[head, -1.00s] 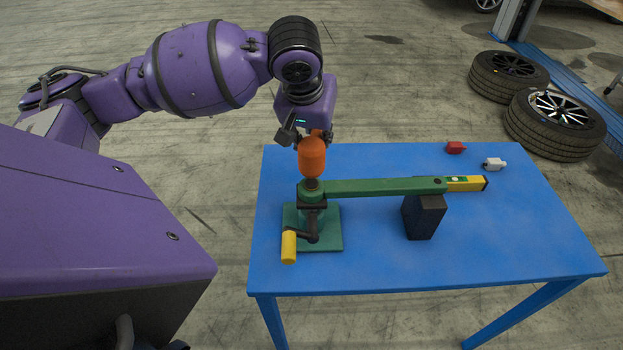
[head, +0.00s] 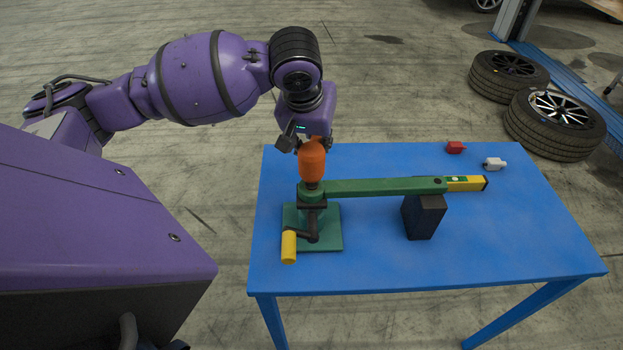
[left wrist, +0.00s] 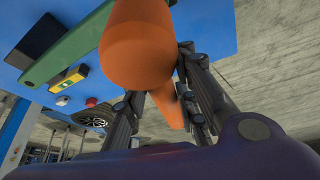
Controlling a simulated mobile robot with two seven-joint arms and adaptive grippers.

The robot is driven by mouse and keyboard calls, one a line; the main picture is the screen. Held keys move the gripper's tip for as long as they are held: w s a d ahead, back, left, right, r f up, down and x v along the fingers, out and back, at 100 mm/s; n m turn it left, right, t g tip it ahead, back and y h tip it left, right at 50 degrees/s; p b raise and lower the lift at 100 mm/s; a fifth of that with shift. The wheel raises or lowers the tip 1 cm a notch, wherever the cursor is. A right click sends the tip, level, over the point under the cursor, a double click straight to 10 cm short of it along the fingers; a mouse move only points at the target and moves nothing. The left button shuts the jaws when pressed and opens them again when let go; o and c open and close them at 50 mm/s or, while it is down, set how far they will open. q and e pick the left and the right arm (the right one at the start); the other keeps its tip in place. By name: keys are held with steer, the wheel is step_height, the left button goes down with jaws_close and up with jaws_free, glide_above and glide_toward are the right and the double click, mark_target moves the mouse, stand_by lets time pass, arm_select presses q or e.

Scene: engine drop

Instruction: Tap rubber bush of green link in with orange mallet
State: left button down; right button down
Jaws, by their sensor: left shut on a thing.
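The orange mallet (head: 312,162) is held by my left gripper (head: 309,143), which is shut on its handle. In the left wrist view the mallet head (left wrist: 137,45) and its tapering handle (left wrist: 170,105) show between the fingers. The green link (head: 385,187) lies level, its left end in a green vise (head: 312,220) with a yellow handle, its right part over a black block (head: 424,215). A dark rubber bush (head: 311,185) shows at the link's left end, directly under the mallet head. The mallet head appears to touch or nearly touch it; I cannot tell which. My right gripper is not in view.
A yellow level (head: 466,183) lies behind the link's right end. A red connector (head: 455,147) and a white connector (head: 494,164) sit at the back right of the blue table (head: 500,235). Tyres (head: 553,123) lie on the floor beyond. The table's front right is clear.

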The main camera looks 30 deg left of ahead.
arm_select(q)
steer(key=shift+r, duration=2.55)
